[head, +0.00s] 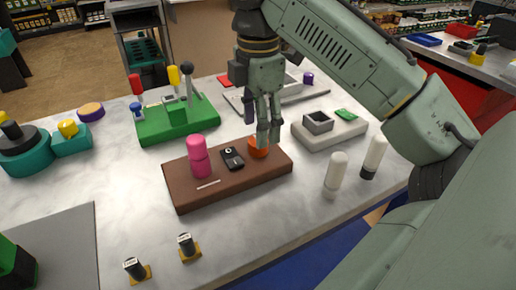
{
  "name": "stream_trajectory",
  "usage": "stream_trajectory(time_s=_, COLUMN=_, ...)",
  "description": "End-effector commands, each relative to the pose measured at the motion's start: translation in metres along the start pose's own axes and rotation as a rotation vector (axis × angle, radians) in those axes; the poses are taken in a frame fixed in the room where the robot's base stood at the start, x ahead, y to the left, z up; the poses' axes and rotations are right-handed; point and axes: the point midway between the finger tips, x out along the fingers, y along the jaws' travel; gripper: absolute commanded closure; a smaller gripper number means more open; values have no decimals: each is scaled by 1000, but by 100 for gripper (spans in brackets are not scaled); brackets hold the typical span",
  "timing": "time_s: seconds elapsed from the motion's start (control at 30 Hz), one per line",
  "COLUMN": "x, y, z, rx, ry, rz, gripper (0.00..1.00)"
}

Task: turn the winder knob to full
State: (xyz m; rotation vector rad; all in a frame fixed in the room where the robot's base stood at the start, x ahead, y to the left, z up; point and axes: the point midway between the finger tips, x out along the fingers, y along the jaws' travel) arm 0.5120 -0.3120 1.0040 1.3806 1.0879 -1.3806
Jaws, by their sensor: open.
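A brown block (232,186) lies on the white table, with a pink upright piece (197,158) at its left and a small black part (232,158) in the middle. A low round orange knob (256,153) sits toward its right end; I take it as the winder knob. My gripper (268,142) points down over the orange knob with its fingers open. The fingertips overlap the knob's right side and hide part of it. I cannot tell whether they touch it, nor read the knob's setting.
A green block with coloured levers (178,119) stands behind. A pale block with a grey square frame (330,133) is to the right, with two white cylinders (335,174) in front of it. Teal pieces (25,155) are at the left. Two small labelled posts (187,245) stand near the front edge.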

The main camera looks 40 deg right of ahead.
Motion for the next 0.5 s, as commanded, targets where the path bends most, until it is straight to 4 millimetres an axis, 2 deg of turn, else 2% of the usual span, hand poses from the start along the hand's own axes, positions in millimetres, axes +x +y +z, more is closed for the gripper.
stream_trajectory(time_s=0.03, x=14, y=0, z=0, rx=0, ry=-1, rz=0, gripper=46)
stream_trajectory(time_s=0.2, x=30, y=0, z=0, rx=0, ry=0, rz=0, gripper=46)
stream_trajectory(time_s=0.5, x=33, y=0, z=0, rx=0, ry=0, rz=0, gripper=46)
